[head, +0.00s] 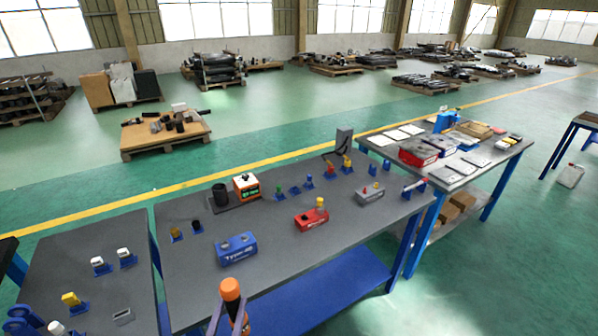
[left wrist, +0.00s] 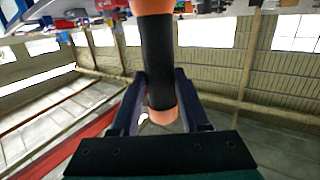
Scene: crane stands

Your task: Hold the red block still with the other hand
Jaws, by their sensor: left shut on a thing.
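The red block (head: 309,221) sits on the middle dark grey table (head: 285,260), with a yellow piece (head: 320,202) standing in its top. My left gripper (head: 231,318) is at the bottom of the head view, in front of the table edge and apart from the red block. It is shut on an orange and black rod-like tool (head: 230,290). In the left wrist view the tool (left wrist: 158,70) stands between the two fingers (left wrist: 160,108), with its black sleeve in the grip. My right gripper is not in view.
A blue block (head: 236,252) with holes lies left of the red block, a grey block (head: 370,195) to its right. Small coloured parts in blue holders (head: 308,184) stand along the back, near an orange-faced device (head: 246,187). The front middle of the table is clear.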

